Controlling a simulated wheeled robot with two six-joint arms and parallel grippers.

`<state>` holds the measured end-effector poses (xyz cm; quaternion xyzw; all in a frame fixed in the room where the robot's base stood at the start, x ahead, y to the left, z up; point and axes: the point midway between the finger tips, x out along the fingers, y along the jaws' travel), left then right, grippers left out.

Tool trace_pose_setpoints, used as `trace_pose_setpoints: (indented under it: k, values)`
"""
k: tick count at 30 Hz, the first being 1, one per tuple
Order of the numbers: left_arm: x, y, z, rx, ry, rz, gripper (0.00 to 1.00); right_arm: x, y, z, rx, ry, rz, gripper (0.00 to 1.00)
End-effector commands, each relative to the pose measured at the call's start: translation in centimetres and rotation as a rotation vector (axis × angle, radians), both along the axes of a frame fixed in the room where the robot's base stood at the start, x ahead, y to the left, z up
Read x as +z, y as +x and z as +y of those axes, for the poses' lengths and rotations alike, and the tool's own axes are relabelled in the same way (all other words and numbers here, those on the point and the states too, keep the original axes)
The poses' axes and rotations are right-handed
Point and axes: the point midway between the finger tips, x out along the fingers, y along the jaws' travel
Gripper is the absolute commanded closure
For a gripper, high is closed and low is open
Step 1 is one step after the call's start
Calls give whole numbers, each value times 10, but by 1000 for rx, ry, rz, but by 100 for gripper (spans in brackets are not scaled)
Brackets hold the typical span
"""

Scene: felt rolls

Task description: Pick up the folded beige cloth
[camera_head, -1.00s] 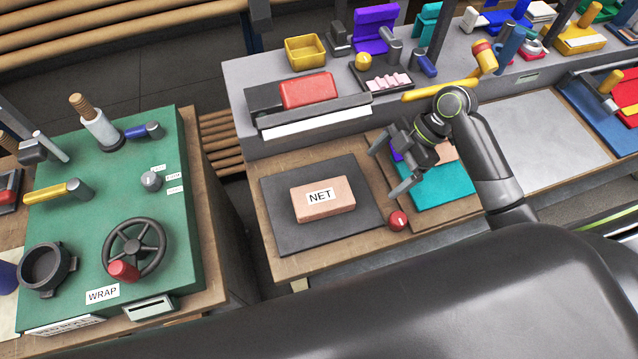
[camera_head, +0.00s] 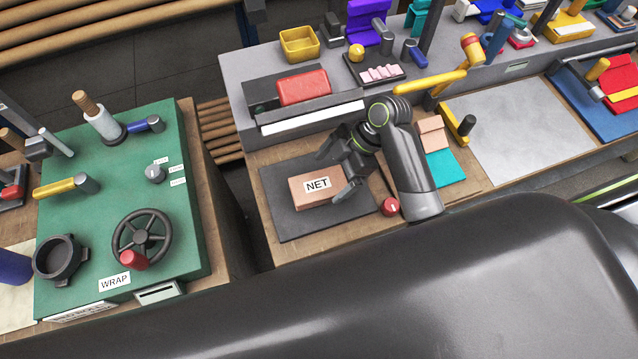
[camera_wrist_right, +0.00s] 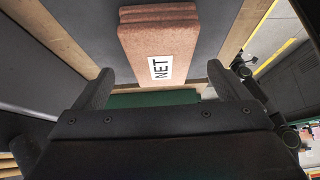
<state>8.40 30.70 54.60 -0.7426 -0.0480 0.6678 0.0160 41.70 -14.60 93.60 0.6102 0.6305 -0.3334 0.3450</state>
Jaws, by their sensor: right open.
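A folded beige-pink cloth (camera_head: 303,193) with a white NET label lies flat on a dark grey mat (camera_head: 280,225). The right wrist view shows its stacked layers (camera_wrist_right: 155,38) at the far end. My right gripper (camera_head: 333,178) is open at the cloth's right end in the head view. In the right wrist view its fingers (camera_wrist_right: 162,85) are spread wider than the cloth, one on each side of its near end. I see no finger pressed on the cloth. The arm covers part of the mat's right side. My left gripper is not in view.
A red knob (camera_head: 390,206) sits right of the mat. Another beige folded piece (camera_head: 431,133) and a teal cloth (camera_head: 445,168) lie beyond my arm. A raised grey shelf with a red block (camera_head: 303,88) stands behind. A green WRAP bench (camera_head: 110,215) is at left.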

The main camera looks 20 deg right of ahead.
Motion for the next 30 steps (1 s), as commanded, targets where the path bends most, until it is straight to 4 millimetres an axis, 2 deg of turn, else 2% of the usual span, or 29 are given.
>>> trace_pose_setpoints:
  k: [9, 17, 30]
  values:
    - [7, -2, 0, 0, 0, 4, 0, -34, -2, 23, 2, 2, 3, 5]
    - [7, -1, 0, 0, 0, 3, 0, -38, -2, 24, 3, 0, 1, 5]
    - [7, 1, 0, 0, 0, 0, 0, -37, -2, 24, 3, 0, 1, 63]
